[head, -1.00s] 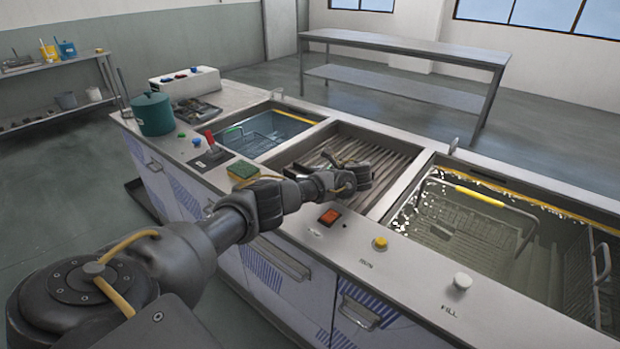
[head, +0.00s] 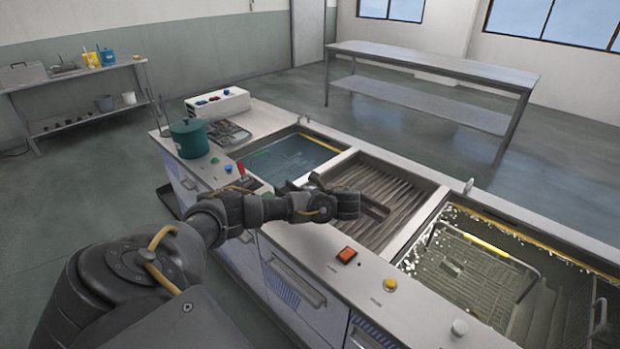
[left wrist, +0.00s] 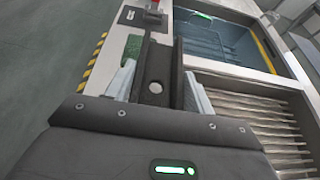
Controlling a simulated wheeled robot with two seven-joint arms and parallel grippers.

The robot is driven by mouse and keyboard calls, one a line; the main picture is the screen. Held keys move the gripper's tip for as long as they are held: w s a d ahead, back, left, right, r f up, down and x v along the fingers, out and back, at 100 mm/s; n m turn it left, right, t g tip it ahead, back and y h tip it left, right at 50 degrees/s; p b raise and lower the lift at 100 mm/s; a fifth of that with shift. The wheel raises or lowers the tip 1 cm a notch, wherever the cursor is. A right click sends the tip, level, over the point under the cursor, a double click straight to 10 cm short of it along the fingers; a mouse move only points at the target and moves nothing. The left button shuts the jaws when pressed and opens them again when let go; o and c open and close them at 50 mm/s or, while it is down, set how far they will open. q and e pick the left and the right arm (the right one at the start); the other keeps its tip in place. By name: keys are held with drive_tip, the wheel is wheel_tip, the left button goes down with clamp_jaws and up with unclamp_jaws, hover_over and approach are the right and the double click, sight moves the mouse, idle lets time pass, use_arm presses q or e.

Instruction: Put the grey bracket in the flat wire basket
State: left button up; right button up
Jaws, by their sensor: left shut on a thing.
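My left gripper (left wrist: 156,80) is shut on a dark grey piece with a round hole, the bracket (left wrist: 155,60), which stands between the two pale fingers in the left wrist view. In the head view my arm reaches over the counter's front edge by the ribbed drainboard (head: 405,205); the arm largely hides the gripper and bracket there. A wire basket with a yellow handle (head: 472,242) sits low in the right tank. It looks shallow and is probably the flat one. My right gripper is not in view.
A second wire basket (head: 598,318) is at the right tank's far right. The left tank (head: 290,160) holds liquid and a green-handled basket (left wrist: 215,30). A green sponge (left wrist: 133,48), red lever (head: 240,170) and teal pot (head: 188,138) stand on the counter. An orange switch (head: 346,254) is at the front.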

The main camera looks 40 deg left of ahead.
use_arm(q)
drive_tip(key=shift+s+a+r+p, duration=0.2)
drive_tip(key=shift+s+r+p, duration=0.15)
drive_tip(key=shift+s+p, duration=0.3)
drive_tip(key=shift+s, duration=0.1)
